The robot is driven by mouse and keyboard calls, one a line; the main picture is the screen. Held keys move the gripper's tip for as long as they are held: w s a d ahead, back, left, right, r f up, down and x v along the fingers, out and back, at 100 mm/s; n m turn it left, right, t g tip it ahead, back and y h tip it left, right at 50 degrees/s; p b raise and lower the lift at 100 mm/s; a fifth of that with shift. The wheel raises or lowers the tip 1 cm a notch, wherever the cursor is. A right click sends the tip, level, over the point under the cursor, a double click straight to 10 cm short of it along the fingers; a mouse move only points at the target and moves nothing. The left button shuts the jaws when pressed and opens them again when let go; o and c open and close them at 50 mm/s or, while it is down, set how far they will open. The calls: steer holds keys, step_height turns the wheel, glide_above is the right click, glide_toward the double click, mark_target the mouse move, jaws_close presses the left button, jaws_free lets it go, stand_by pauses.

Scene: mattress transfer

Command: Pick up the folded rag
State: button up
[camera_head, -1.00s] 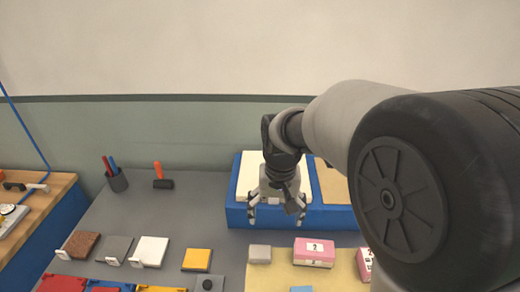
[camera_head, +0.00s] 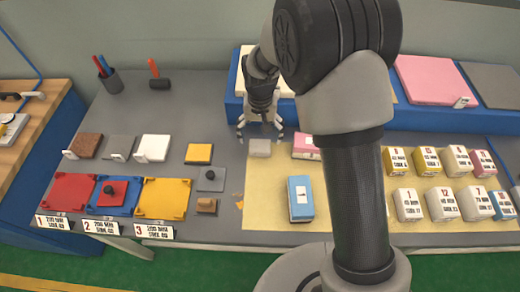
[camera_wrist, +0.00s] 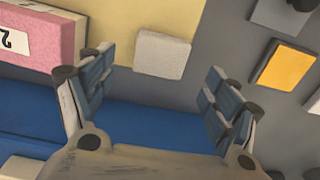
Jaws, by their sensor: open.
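A small light grey block-like piece, which looks like the folded rag (camera_head: 260,149), lies at the back left edge of the pale yellow mat (camera_head: 262,197). In the wrist view the rag (camera_wrist: 161,54) shows whole and pale, just beyond and between my fingers. My gripper (camera_head: 260,131) is open and empty, just behind the rag and in front of the blue platform. Both fingers (camera_wrist: 160,72) stand apart in the wrist view, and neither visibly touches the rag. Its exact height above the rag I cannot tell.
The blue platform (camera_head: 420,119) runs behind. A yellow tile (camera_head: 199,154) and a grey piece with a black knob (camera_head: 211,179) lie left. A blue pad (camera_head: 300,198) is in front.

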mark_target(260, 145)
step_height(260, 145, down, 6)
steer(key=shift+r+b, duration=0.1)
steer(key=shift+b, duration=1.05)
steer(key=shift+c, duration=0.6)
steer(key=c, duration=0.8)
steer(key=shift+r, duration=0.2)
steer(key=shift+c, duration=0.3)
step_height(260, 145, up, 20)
steer(key=p, duration=0.6)
steer(key=shift+f, duration=0.15)
